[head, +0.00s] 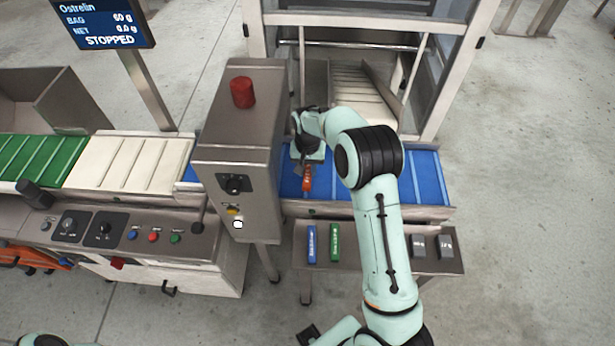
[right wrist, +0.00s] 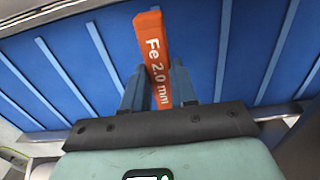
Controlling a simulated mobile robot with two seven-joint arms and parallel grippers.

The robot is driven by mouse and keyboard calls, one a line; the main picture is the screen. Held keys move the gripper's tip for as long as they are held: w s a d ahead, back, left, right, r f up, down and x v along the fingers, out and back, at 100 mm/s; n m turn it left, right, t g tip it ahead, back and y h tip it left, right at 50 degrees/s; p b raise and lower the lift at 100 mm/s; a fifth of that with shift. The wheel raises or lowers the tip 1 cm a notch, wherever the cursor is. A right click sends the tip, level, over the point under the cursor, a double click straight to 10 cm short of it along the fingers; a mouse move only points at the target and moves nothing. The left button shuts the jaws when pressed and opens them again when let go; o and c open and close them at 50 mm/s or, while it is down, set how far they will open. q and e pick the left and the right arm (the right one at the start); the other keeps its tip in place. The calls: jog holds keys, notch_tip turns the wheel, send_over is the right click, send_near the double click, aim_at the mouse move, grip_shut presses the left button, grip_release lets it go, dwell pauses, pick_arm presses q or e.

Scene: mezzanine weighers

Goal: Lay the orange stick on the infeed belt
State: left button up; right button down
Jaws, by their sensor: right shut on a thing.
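The orange stick (head: 307,182), marked "Fe 2.0 mm" in the right wrist view (right wrist: 153,48), is held by my right gripper (head: 307,167). The gripper's two blue fingers, clear in the right wrist view (right wrist: 156,88), are shut on the stick, which points out beyond them. The stick is over the blue ribbed infeed belt (head: 425,188), near the steel housing. I cannot tell whether it touches the belt.
The steel housing (head: 237,110) with a red cap (head: 242,92) stands just left of the gripper. The belt's right part is clear. The display (head: 102,22) reads STOPPED.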

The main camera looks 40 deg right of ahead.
aim_at(307, 177)
jog(key=shift+f, duration=2.25)
jog(key=shift+f, duration=0.2)
jog(key=c, duration=0.9)
grip_release()
jog(key=shift+r, duration=0.1)
notch_tip(307, 177, up, 12)
jog(key=shift+r, duration=0.15)
